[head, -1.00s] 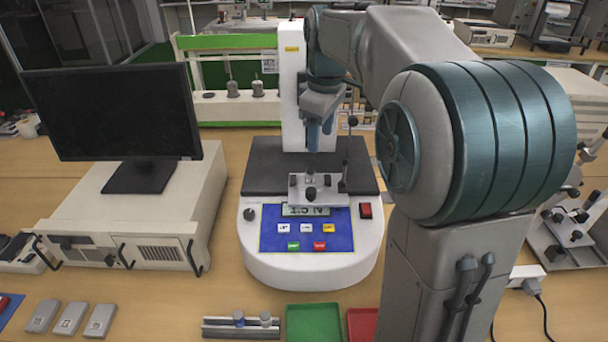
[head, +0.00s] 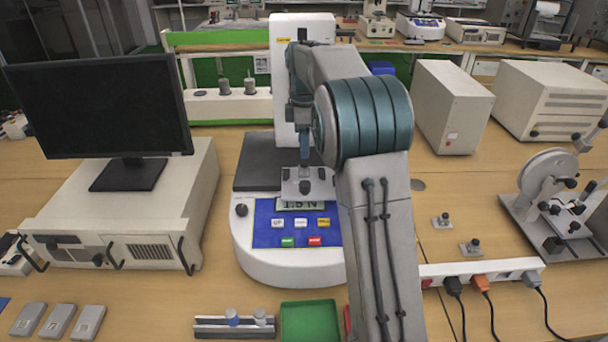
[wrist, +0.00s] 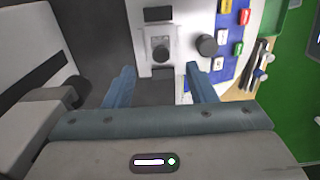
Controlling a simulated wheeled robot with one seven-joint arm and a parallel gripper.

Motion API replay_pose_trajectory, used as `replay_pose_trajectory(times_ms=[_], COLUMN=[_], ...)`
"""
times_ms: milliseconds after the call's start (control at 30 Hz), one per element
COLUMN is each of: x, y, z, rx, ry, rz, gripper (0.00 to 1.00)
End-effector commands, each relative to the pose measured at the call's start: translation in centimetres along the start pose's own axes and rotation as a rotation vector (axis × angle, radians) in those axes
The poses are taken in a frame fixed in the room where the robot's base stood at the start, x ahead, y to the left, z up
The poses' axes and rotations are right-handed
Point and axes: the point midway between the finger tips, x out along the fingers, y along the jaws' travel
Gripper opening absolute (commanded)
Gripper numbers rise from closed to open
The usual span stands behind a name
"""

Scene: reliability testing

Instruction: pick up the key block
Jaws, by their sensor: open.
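My gripper (head: 304,152) points down over the front of the white press tester (head: 290,262), close above a silver block with dark knobs (head: 308,187) on the tester's dark platform. In the wrist view my two blue fingers (wrist: 160,70) are apart with nothing held. The silver block (wrist: 160,28) with a black knob shows just beyond them. Three small grey blocks (head: 58,320) lie in a row on the bench at front left. No label shows which block is the key block. My arm hides the tester's right side.
A black monitor (head: 98,105) stands on a white case (head: 160,205) at left. A rack with small cylinders (head: 234,331) and a green tray (head: 311,322) lie in front. A power strip (head: 475,272) and a wheel fixture (head: 545,190) are at right.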

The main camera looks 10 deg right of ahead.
Motion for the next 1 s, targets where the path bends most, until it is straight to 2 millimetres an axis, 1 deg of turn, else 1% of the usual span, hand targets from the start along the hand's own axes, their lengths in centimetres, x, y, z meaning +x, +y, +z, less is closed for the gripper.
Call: replay_pose_trajectory(times_ms=[33,100,267,533,667,867,900,967,1000], x=[0.7,1.4,2.3,6.2,7.0,7.0,7.0,7.0,7.0], y=[-0.1,-0.1,-0.1,-0.2,-0.2,-0.1,-0.1,-0.1,-0.1], z=[0.0,0.0,0.0,-0.1,0.0,-0.1,-0.1,-0.1,-0.1], rx=[0.000,0.000,0.000,0.000,0.001,0.001,0.001,0.001,0.001], ry=[0.000,0.000,0.000,-0.001,0.000,0.000,0.000,0.000,0.000], rz=[-0.003,-0.001,-0.001,-0.003,0.000,0.001,0.001,0.001,0.001], gripper=[0.51,0.51,0.51,0.51,0.51,0.51,0.40,0.23,0.12])
